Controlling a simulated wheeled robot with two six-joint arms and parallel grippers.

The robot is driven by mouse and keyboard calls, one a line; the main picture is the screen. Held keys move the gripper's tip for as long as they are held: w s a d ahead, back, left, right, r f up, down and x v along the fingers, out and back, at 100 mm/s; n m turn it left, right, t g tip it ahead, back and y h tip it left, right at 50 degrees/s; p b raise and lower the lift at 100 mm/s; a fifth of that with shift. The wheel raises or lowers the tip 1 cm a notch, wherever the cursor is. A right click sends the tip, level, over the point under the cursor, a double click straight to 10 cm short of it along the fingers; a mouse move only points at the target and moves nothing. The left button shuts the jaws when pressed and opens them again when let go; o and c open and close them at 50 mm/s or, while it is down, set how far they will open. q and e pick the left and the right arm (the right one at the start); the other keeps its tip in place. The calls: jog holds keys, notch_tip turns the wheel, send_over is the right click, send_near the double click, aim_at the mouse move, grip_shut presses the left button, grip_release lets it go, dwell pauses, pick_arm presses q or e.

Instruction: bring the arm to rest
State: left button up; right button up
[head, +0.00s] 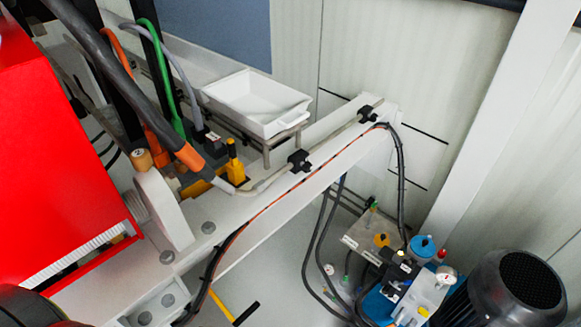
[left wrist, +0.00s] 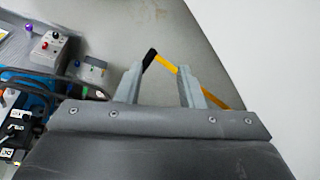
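My left gripper (left wrist: 160,68) shows in the left wrist view, with its two grey fingers standing apart. Nothing is visibly held between them. A black-and-yellow strip (left wrist: 166,62) shows beyond the fingers and runs behind the right one; I cannot tell how far away it is. Neither gripper can be made out in the head view, and my right gripper is in neither view.
In the head view, a red housing (head: 60,170) fills the left side beside a long white beam (head: 260,215) carrying cables. A white tray (head: 257,103) stands behind it. A dark motor (head: 515,290) and a blue pump unit (head: 421,247) are at lower right. A grey control box (left wrist: 47,50) is left in the wrist view.

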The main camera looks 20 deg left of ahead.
pick_arm(q)
jog(key=s+f+b, duration=0.2)
jog(key=s+f, duration=0.6)
jog(key=f, duration=0.4)
jog(key=s+d+f+g+b, duration=0.1)
jog(key=s+f+b, duration=0.2)
jog(key=s+f, duration=0.4)
notch_tip(320, 180, down, 5)
jog(key=shift+s+d+r, duration=0.1)
jog(key=shift+s+d, duration=0.1)
jog(key=shift+s, duration=0.15)
